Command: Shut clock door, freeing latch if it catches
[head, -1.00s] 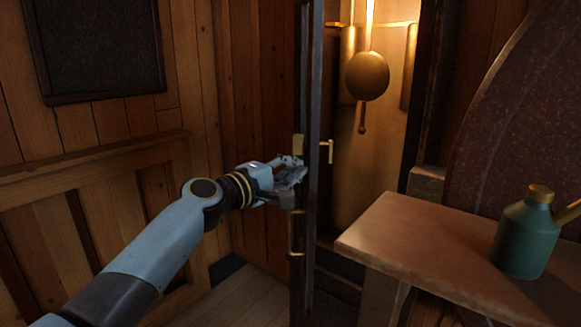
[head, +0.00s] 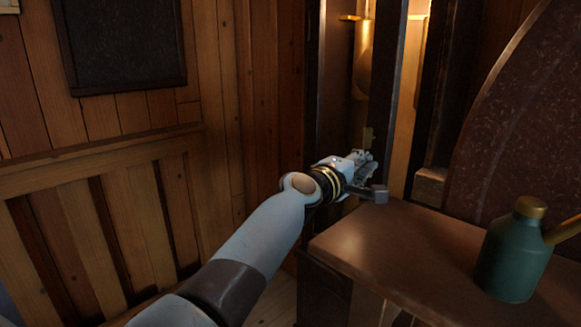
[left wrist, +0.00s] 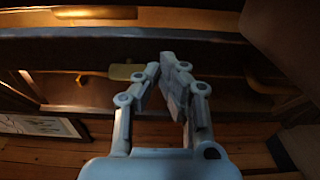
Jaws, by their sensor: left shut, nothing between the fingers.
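The clock door (head: 391,95) is a tall dark frame, swung partly towards the case, with a lit gap between its free edge and the case on the right. A small brass latch piece (head: 368,135) is on the door, just above my left gripper (head: 370,163). That gripper is shut and empty, at the door's free side; whether it touches the door I cannot tell. In the left wrist view the closed fingertips (left wrist: 172,65) are just below the dark door rail (left wrist: 200,42), with a brass plate (left wrist: 125,72) left of them. My right gripper is out of view.
A wooden bench (head: 400,238) stands close below my left gripper. A green oil can (head: 516,255) with a brass cap stands on it. Plank wall and panelling lie to the left.

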